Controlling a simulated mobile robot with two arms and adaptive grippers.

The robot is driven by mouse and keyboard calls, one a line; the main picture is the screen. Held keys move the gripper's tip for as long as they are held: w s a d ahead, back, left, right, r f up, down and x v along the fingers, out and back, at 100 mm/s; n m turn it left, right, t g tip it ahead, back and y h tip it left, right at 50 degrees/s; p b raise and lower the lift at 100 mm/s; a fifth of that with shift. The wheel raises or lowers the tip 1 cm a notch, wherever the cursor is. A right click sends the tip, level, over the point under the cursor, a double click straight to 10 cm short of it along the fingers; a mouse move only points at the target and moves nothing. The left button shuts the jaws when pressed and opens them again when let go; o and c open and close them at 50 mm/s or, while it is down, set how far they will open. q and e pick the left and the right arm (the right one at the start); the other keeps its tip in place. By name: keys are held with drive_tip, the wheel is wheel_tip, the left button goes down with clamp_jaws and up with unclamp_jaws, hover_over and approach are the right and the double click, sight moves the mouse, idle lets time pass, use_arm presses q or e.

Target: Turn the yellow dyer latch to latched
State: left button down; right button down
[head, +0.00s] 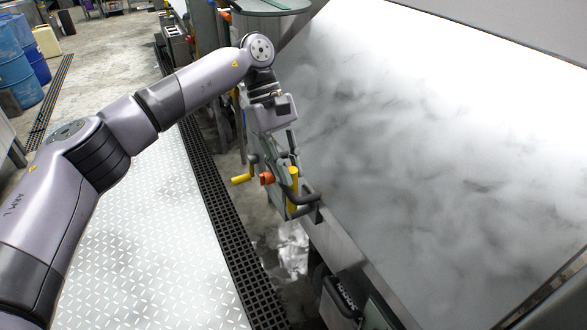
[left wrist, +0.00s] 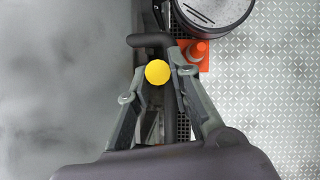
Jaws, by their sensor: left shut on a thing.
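The yellow dyer latch (head: 294,177) is a yellow cylinder standing roughly upright at the left edge of the large grey-white drum dyer (head: 430,150). Its round yellow end also shows in the left wrist view (left wrist: 158,73), between the two fingers. My left gripper (head: 290,188) reaches down from above and is shut on the latch. In the left wrist view the fingers (left wrist: 158,80) lie on either side of the yellow end. The lower part of the latch is partly hidden by the fingers. My right gripper is in neither view.
A dark bent handle (head: 307,197) is close beside the latch. A black floor grate (head: 215,200) runs past the machine. The patterned floor (head: 150,240) at left is clear. Blue drums (head: 18,65) stand far left.

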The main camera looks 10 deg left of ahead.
use_arm(q)
drive_tip(key=shift+w+a+r+g, duration=0.1)
drive_tip(key=shift+w+a+g, duration=0.1)
drive_tip(key=shift+w+g, duration=0.1)
drive_tip(key=shift+w+a+h, duration=0.1)
drive_tip(key=shift+h, duration=0.2)
drive_tip(key=shift+w+a+r, duration=0.1)
drive_tip(key=shift+w+r, duration=0.05)
drive_tip(key=shift+r, duration=0.05)
drive_tip(key=c, duration=1.8)
unclamp_jaws()
drive_tip(key=shift+w, duration=0.1)
drive_tip(key=shift+o, duration=1.3)
drive_tip(key=shift+w+a+f, duration=0.25)
drive_tip(key=shift+a+f, duration=0.05)
drive_tip(key=shift+f, duration=0.1)
drive_tip(key=shift+o, duration=0.5)
drive_tip(key=shift+s+d+r, duration=0.1)
drive_tip(key=shift+s+d, duration=0.15)
drive_tip(key=shift+d, duration=0.05)
drive_tip(key=v, duration=0.7)
drive_tip(key=shift+w+r, duration=0.15)
drive_tip(key=shift+r, duration=0.05)
